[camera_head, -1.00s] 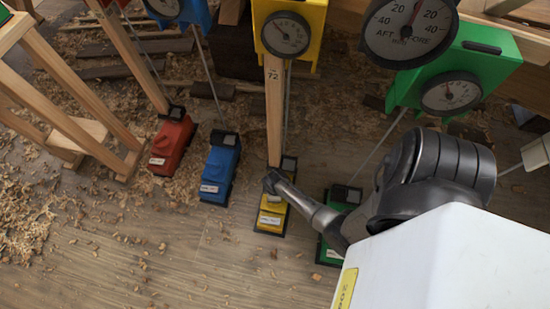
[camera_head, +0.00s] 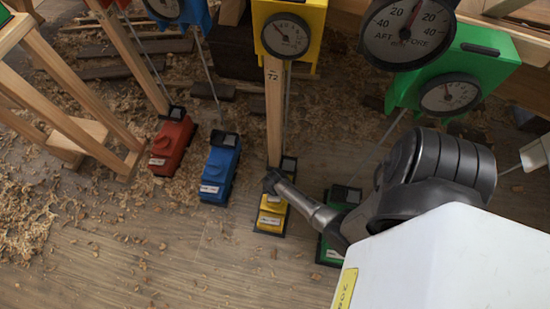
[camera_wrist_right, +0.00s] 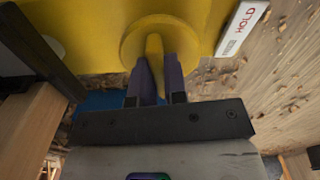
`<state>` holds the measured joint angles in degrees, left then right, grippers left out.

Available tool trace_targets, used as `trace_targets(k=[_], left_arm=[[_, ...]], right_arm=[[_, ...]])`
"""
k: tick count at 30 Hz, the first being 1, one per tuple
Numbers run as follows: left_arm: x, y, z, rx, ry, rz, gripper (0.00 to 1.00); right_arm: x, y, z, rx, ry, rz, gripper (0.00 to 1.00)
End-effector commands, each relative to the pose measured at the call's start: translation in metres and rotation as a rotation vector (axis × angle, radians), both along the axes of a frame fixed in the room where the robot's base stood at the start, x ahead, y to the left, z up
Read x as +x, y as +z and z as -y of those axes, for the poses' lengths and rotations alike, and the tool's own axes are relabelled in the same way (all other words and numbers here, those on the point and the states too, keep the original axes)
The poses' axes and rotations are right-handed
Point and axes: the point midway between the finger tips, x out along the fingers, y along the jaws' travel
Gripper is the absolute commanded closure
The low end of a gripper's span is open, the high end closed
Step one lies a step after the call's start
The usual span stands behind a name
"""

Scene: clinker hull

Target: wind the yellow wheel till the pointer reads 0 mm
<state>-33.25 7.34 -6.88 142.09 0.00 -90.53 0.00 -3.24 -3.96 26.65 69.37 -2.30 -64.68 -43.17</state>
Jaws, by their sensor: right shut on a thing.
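The yellow dial box (camera_head: 311,18) stands at the top middle of the head view. Its round gauge (camera_head: 286,35) has a thin pointer; the scale is too small to read. Below, the yellow floor unit (camera_head: 270,220) stands at the foot of a wooden post. In the right wrist view, the yellow wheel (camera_wrist_right: 134,42) is a disc with a raised bar on the yellow body. My right gripper (camera_wrist_right: 158,65) is shut on that bar, one finger on each side. In the head view the gripper (camera_head: 270,181) is small and mostly dark. My left gripper is not in view.
Red (camera_head: 172,147) and blue (camera_head: 220,170) units stand left of the yellow one, and a green unit (camera_head: 337,210) right, partly behind my arm. A large AFT/FORE dial (camera_head: 408,32) hangs above. Wood shavings (camera_head: 25,215) litter the floor.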

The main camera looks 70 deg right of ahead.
Motion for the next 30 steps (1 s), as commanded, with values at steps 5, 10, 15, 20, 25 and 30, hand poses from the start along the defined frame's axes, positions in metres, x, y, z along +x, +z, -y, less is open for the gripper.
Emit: trace_targets(k=[5, 10, 15, 20, 25, 30], left_arm=[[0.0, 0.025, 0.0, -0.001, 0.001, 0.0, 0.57], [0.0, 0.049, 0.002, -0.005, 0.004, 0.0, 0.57], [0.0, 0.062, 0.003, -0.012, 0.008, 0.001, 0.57], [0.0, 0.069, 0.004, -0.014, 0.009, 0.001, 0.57], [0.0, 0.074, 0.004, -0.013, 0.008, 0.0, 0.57], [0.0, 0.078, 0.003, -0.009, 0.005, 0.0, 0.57]], right_arm=[[-0.001, 0.006, 0.0, 0.0, -0.072, -0.005, 1.0], [-0.001, 0.007, 0.0, 0.001, -0.205, -0.005, 1.0], [0.0, 0.004, 0.0, 0.001, -0.367, -0.002, 1.0], [0.0, 0.002, 0.0, 0.002, -0.518, -0.002, 1.0], [0.0, 0.001, 0.0, 0.001, -0.665, -0.002, 1.0], [0.0, 0.001, 0.001, 0.0, -0.788, -0.001, 1.0]])
